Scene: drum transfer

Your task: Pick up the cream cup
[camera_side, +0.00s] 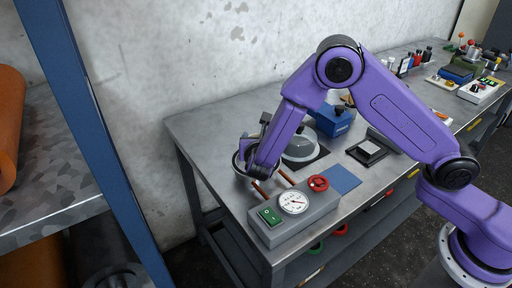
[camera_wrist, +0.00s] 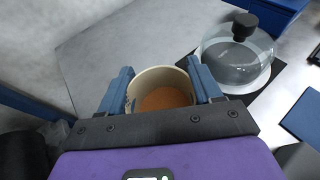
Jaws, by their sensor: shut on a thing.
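The cream cup (camera_wrist: 160,80) sits upright between the two blue fingers of my gripper (camera_wrist: 160,68) in the wrist view. I look down into it and see its pale rim and an orange-brown inside. The fingers are shut on opposite sides of the cup. In the side view my gripper (camera_side: 251,168) is low at the left part of the bench, and the cup is mostly hidden there. I cannot tell whether the cup touches the bench.
A glass dome with a black knob (camera_wrist: 238,58) stands close to the right of the cup. A grey gauge box (camera_side: 290,214) with a red handwheel (camera_side: 318,183) is near the front edge. A blue mat (camera_side: 340,179) and a blue box (camera_side: 331,119) lie further right.

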